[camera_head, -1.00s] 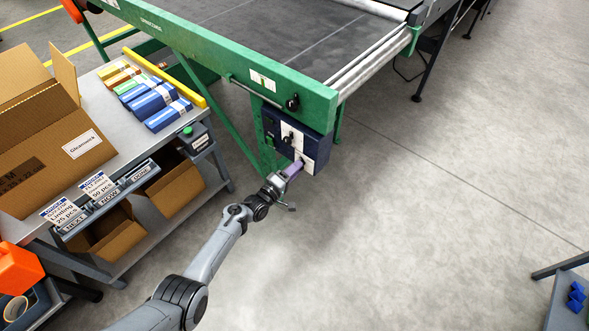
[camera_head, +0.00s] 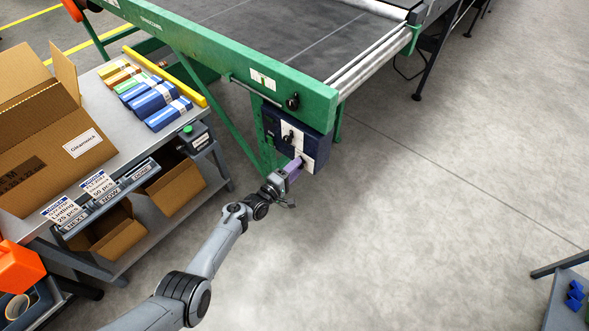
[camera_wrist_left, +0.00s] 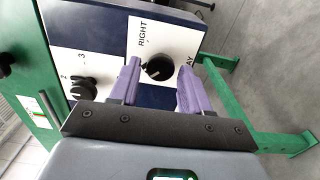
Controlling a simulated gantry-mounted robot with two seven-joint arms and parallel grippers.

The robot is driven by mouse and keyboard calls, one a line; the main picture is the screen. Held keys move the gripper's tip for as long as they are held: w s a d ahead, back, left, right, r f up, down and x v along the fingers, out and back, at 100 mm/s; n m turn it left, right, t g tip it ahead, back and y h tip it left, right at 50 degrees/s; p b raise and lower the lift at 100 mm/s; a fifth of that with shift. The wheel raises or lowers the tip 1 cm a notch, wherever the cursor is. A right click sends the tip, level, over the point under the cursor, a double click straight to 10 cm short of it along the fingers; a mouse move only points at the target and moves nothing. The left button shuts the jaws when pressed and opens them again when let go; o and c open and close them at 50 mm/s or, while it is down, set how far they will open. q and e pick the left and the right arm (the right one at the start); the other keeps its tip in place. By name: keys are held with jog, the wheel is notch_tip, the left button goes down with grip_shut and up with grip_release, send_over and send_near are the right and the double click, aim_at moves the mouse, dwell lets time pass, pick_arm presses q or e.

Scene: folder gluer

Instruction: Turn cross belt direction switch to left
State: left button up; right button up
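The direction switch is a black knob (camera_wrist_left: 158,67) on a white plate. "RIGHT" is printed beside it, and another word, partly hidden, ends in "AY". I cannot tell for sure which way the knob points. The plate is on a dark blue control box (camera_head: 291,143) under the green conveyor frame. My left gripper (camera_wrist_left: 157,70) has purple fingers spread apart, one on each side of the knob; whether they touch it is unclear. In the head view the left gripper (camera_head: 295,167) is at the box's lower white plate. My right gripper is not in view.
A second black knob (camera_wrist_left: 84,88) with numbers is on the neighbouring white plate. The green conveyor frame (camera_head: 240,67) is above the box. A bench (camera_head: 215,130) with cartons and small boxes stands to the left.

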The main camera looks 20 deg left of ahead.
pick_arm(q)
jog(key=shift+o, duration=0.6)
jog(key=p+v, duration=0.6)
jog(key=v, duration=0.4)
jog(key=shift+s+a, duration=0.2)
jog(key=shift+s, duration=0.15)
